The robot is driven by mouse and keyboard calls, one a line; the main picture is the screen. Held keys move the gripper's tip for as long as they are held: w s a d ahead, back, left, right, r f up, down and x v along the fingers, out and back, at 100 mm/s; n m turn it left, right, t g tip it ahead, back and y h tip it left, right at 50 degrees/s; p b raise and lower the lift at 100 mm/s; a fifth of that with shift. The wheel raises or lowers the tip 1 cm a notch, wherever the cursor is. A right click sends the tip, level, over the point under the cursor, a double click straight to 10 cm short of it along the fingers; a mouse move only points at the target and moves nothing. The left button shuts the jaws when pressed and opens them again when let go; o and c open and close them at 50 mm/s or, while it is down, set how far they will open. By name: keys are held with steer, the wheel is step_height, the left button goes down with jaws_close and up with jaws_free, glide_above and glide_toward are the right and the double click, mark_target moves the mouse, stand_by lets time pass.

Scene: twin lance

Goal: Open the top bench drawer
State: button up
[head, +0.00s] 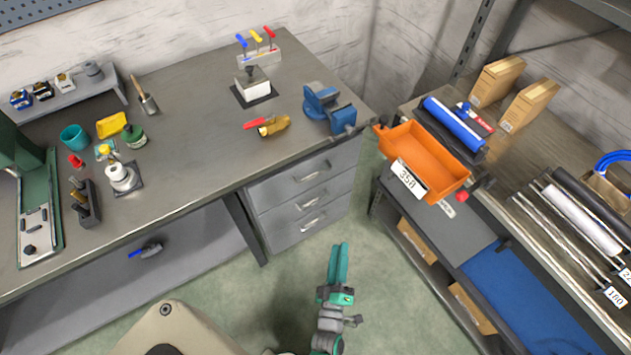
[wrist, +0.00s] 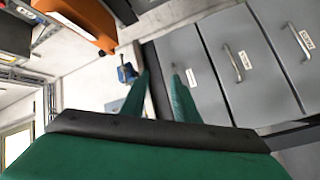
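The grey drawer unit hangs under the right end of the bench, with three drawers stacked. The top bench drawer (head: 290,181) looks shut and has a metal bar handle (head: 312,172). In the wrist view the top drawer (wrist: 190,48) lies sideways, nearest the bench top, its handle largely hidden by a finger. My gripper (head: 340,246) is in front of and below the drawers in the head view, apart from them. In the wrist view its two green fingers (wrist: 159,75) stand apart with nothing between them.
The middle drawer (head: 285,208) and bottom drawer (head: 283,238) also look shut. A blue vise (head: 330,108) sits on the bench above. An orange bin (head: 432,150) stands on the right-hand bench. Green floor (head: 290,285) is clear before the drawers.

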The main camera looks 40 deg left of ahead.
steer(key=w+a+n+g+y, duration=0.1)
steer(key=w+a+n, duration=0.3)
steer(key=w+a, duration=0.4)
steer(key=w+a+n+g+y, duration=0.1)
steer(key=w+a+n+y, duration=0.3)
steer(key=w+a, duration=0.4)
steer(key=a, duration=0.5)
steer(key=shift+w+n+g+y, duration=0.3)
steer(key=shift+w+n+g, duration=0.1)
steer(key=shift+d, duration=0.1)
jaws_close()
